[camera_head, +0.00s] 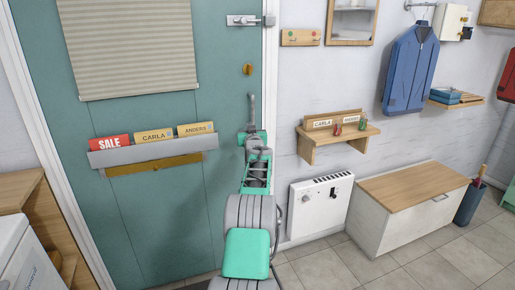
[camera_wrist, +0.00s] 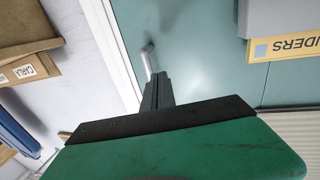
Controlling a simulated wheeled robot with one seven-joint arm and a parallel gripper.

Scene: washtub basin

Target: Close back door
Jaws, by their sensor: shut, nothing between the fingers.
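The back door (camera_head: 150,215) is a teal panel in a white frame (camera_head: 271,75), seen in the head view. Its right edge lies close along the frame, and I cannot tell whether it is fully shut. My gripper (camera_head: 252,108) is in front of the door's right edge, below the round brass lock (camera_head: 248,69). In the wrist view my gripper (camera_wrist: 156,88) is shut and empty, pointing at the door (camera_wrist: 205,60) near a metal handle (camera_wrist: 148,60). Whether they touch is unclear. My gripper and arm hide the handle area in the head view.
A metal latch (camera_head: 250,20) sits at the door's top right. A grey letter holder (camera_head: 155,152) is mounted on the door. Right of the frame are a small wooden shelf (camera_head: 338,140), a white heater (camera_head: 320,205) and a bench (camera_head: 405,205). Tiled floor is free in front.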

